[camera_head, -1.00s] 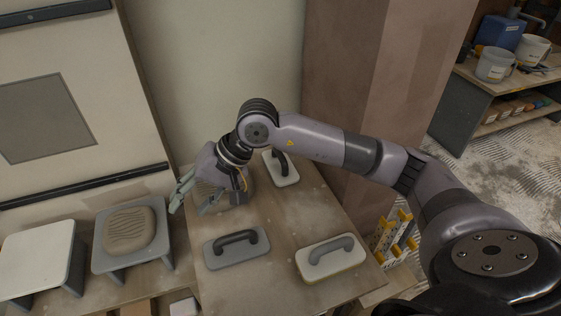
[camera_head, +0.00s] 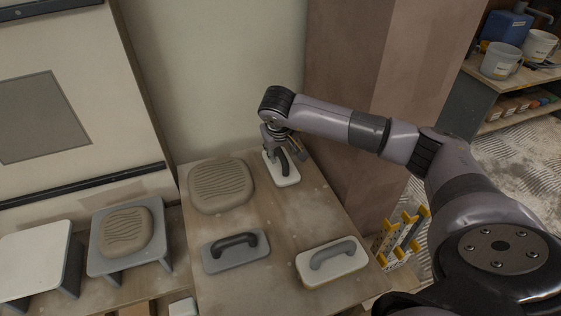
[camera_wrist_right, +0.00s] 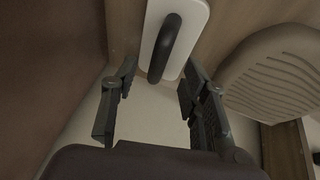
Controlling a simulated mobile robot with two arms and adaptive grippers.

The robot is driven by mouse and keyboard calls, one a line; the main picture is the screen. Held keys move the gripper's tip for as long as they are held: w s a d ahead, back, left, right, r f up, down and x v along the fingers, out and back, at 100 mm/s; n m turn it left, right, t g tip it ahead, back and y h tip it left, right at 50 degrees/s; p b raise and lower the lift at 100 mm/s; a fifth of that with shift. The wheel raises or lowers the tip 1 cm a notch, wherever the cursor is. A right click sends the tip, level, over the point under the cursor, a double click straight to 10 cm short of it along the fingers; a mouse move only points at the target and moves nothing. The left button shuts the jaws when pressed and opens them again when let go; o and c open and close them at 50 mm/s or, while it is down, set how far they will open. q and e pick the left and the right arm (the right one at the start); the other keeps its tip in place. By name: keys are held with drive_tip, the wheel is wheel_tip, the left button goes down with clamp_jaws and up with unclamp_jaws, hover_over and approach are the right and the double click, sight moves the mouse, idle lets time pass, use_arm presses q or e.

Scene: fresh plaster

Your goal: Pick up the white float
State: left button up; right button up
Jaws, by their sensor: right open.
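The white float (camera_head: 287,177), a white plate with a dark handle, lies at the back of the wooden board near the pillar. My right gripper (camera_head: 286,143) is above its far end and hides part of it in the head view. In the right wrist view the float's white plate (camera_wrist_right: 195,22) and dark handle show beyond the two fingers of my right gripper (camera_wrist_right: 157,92). The fingers are apart and the float's near end lies between and beyond their tips. I cannot tell whether they touch it. My left gripper is not in view.
A ridged beige slab (camera_head: 221,186) lies left of the float. A grey float (camera_head: 222,262) and a pale float with a grey handle (camera_head: 345,266) lie nearer on the board (camera_head: 285,220). The pillar (camera_head: 345,90) stands close on the right.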

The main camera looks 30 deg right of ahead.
sight(282, 155)
drive_tip(key=p+x, duration=0.1)
drive_tip(key=x, duration=0.5)
drive_tip(key=shift+w+f, duration=0.2)
clamp_jaws()
idle(0.4)
